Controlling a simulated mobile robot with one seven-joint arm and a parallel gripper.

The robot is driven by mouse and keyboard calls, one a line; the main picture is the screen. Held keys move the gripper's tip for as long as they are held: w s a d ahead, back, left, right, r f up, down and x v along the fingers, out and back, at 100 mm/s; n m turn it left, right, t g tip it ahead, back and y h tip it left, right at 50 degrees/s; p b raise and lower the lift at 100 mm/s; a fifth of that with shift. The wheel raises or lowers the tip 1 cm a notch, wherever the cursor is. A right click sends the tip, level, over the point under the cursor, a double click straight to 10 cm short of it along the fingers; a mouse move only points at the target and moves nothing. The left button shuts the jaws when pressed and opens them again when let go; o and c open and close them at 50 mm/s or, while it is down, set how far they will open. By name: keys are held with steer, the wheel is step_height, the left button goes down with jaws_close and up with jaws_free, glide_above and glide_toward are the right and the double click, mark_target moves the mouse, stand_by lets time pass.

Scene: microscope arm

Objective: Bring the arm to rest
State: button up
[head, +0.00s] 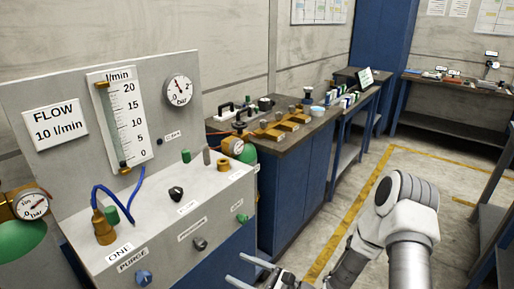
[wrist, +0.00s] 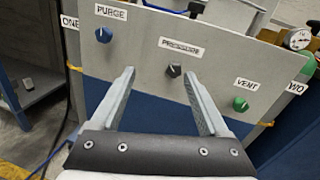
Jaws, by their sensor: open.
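My arm shows at the lower right of the head view. My gripper (head: 238,268) is at the bottom edge there, in front of the grey control panel (head: 170,225). In the wrist view my gripper (wrist: 159,76) is open, with nothing between its two fingers. The fingers point towards the panel front. A dark knob marked PRESSURE (wrist: 174,71) appears between the fingertips, a blue PURGE knob (wrist: 103,35) to the left and a green VENT knob (wrist: 240,104) to the right. No contact with a knob is visible; the exact distance is hard to tell.
A flow tube (head: 120,120), a bar gauge (head: 179,90) and a sign reading FLOW 10 l/min (head: 55,121) are on the upright board. A blue hose (head: 118,205) rises from a brass fitting. A bench (head: 315,130) with brass parts stands behind. Floor (head: 345,165) is open to the right.

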steer(key=s+d+r+n+g+h+p, duration=0.1)
steer(key=s+r+n+g+h+p, duration=0.1)
steer(key=s+r+n+g, duration=0.55)
steer(key=s+r+n+g+h+p, duration=0.1)
steer(key=s+r+n+g+h, duration=0.2)
steer(key=s+r+n, duration=0.55)
steer(key=s+d+r+n+t+h+p, duration=0.2)
steer(key=d+r+n+t+h, duration=0.1)
steer(key=d+r, duration=0.5)
steer(key=s+d+r+n+t+h+p, duration=0.1)
steer(key=d+r+n+t+h+p, duration=0.1)
steer(key=d+r+t+h, duration=0.3)
steer(key=d+r+h, duration=0.3)
steer(key=d+r, duration=0.1)
steer(key=r, duration=0.3)
steer(key=shift+s+n+p, duration=0.4)
steer(key=c, duration=0.4)
steer(key=shift+a, duration=0.15)
steer(key=shift+c, duration=0.2)
